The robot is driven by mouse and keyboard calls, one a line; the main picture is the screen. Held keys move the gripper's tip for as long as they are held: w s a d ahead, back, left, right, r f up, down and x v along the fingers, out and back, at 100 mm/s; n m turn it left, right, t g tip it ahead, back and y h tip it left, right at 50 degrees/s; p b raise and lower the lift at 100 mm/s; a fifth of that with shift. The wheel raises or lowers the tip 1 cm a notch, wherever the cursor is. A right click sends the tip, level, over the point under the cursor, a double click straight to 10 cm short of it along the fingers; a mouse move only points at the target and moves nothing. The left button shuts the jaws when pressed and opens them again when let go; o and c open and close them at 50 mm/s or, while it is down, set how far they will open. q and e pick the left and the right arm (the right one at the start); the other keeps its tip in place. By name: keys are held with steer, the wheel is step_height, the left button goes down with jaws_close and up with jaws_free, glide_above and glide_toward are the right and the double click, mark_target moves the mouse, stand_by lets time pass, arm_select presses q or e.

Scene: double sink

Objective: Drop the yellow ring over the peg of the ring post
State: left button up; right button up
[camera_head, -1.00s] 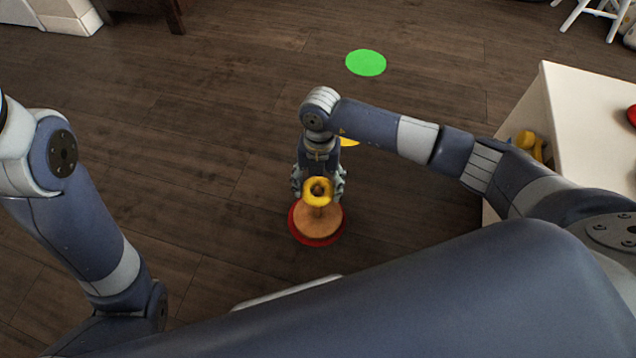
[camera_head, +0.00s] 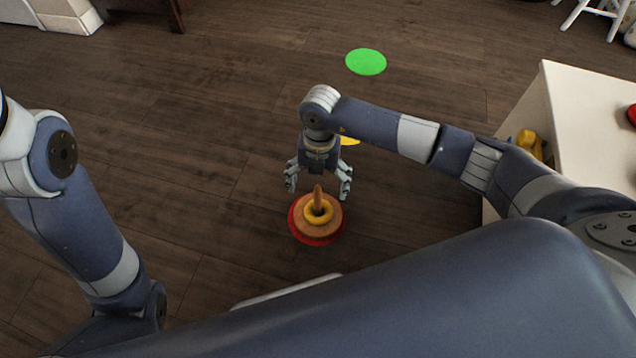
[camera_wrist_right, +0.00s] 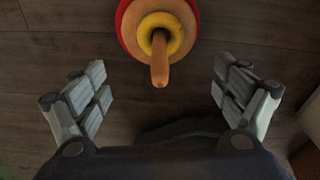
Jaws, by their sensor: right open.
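The ring post (camera_head: 317,199) stands upright on the floor, its wooden peg rising from a round wooden base. The yellow ring (camera_head: 319,218) lies around the peg, low down on the base. In the right wrist view the ring (camera_wrist_right: 177,41) also surrounds the peg (camera_wrist_right: 160,66). My right gripper (camera_head: 318,187) is open and empty, just beyond the post in the head view, its fingers spread wide and apart from the ring. My left arm shows at the left of the head view, but its gripper is out of view.
A red disc (camera_head: 302,236) lies under the post's base. A green disc (camera_head: 366,62) lies farther back on the floor, and a yellow one (camera_head: 349,141) is partly hidden by my right arm. A white cabinet (camera_head: 590,125) stands at the right. The wooden floor at left is clear.

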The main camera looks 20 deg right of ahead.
step_height(320, 180, up, 12)
steer(key=w, duration=0.1)
steer(key=shift+w+d+f, duration=0.15)
steer(key=shift+w+d, duration=0.05)
steer(key=shift+d, duration=0.15)
stand_by(0.7)
